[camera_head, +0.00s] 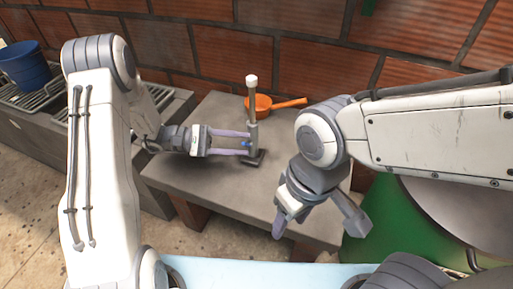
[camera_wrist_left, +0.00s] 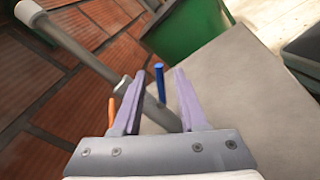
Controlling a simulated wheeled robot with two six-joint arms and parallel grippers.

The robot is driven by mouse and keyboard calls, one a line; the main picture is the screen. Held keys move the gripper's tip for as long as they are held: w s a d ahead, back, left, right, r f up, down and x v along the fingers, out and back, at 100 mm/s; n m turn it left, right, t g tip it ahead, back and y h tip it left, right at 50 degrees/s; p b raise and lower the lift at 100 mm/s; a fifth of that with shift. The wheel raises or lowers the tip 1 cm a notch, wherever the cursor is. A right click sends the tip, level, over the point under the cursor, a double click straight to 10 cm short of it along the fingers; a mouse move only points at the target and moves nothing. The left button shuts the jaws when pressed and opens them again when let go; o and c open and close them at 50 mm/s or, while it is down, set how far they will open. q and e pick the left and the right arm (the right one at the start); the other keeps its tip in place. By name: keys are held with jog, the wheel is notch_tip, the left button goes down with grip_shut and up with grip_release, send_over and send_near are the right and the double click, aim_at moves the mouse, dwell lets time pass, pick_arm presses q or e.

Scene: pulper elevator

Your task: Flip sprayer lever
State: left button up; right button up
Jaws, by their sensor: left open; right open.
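The sprayer (camera_head: 252,106) stands upright on the grey concrete bench, a grey tube with a white cap and a dark foot. Its small blue lever (camera_head: 245,144) sits low on the tube. My left gripper (camera_head: 249,144) is open, its purple fingers reaching to the lever from the left. In the left wrist view, the blue lever (camera_wrist_left: 160,83) shows between the open fingers of my left gripper (camera_wrist_left: 166,70), and the grey sprayer tube (camera_wrist_left: 82,46) runs diagonally behind them. I cannot tell whether a finger touches the lever. My right gripper (camera_head: 318,228) is open and empty, in front of the bench.
An orange ladle-like pan (camera_head: 261,106) lies on the bench behind the sprayer. The bench top (camera_head: 205,178) is bare in front. A brick wall (camera_head: 230,50) closes the back. A green drum (camera_head: 395,225) stands at right, a blue bucket (camera_head: 25,66) at far left.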

aim_at(247, 144)
pick_arm(q)
jog(key=d+b, duration=0.1)
jog(key=d, duration=0.4)
jog(key=shift+s, duration=0.15)
